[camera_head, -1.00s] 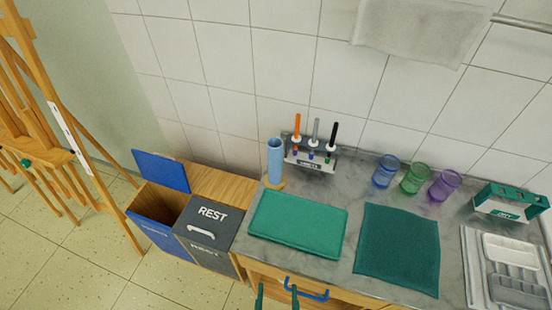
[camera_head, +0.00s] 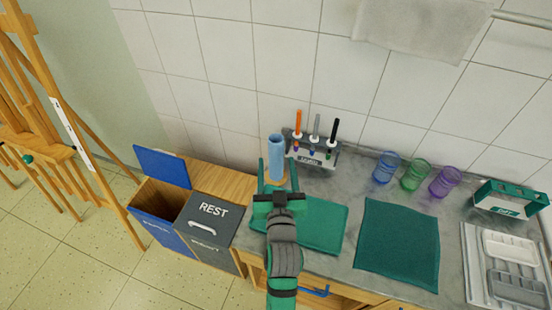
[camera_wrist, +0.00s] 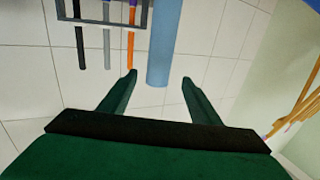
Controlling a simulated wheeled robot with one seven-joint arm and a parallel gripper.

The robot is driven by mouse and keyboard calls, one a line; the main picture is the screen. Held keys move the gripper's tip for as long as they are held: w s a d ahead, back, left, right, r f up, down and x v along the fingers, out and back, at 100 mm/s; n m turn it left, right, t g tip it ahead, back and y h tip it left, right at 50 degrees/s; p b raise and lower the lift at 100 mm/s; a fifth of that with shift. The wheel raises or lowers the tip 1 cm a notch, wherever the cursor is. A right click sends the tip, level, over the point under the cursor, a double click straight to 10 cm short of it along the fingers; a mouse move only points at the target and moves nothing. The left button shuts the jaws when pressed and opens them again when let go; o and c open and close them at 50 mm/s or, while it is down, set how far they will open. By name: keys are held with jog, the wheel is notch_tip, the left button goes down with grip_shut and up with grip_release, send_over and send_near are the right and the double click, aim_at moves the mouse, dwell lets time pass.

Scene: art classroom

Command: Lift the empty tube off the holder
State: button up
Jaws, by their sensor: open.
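The light blue tube (camera_head: 275,158) stands upright on a small round wooden holder (camera_head: 282,182) at the counter's left end. The holder is mostly hidden by my gripper. My green gripper (camera_head: 277,172) is open and empty, with its fingers to the left and right of the tube in the head view. In the wrist view the picture is upside down; the tube (camera_wrist: 165,40) hangs between the two open fingertips (camera_wrist: 159,78). I see no finger touching it. Whether it is fully between the fingers in depth is hard to tell.
A rack with orange, grey and black brushes (camera_head: 312,156) stands close right of the tube. A green folded cloth (camera_head: 325,225) lies in front, partly behind my arm. Blue, green and purple glasses (camera_head: 414,176) stand farther right. Bins (camera_head: 207,225) are at left.

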aim_at(276, 139)
jog(key=shift+w+r, duration=0.75)
jog(key=w, duration=0.5)
jog(key=shift+w+a, duration=0.2)
jog(key=shift+a, duration=0.05)
jog(key=shift+w+f, duration=0.15)
jog(key=shift+w, duration=1.15)
jog(key=shift+w+f, duration=0.15)
jog(key=shift+w, duration=1.15)
jog(key=c, duration=1.4)
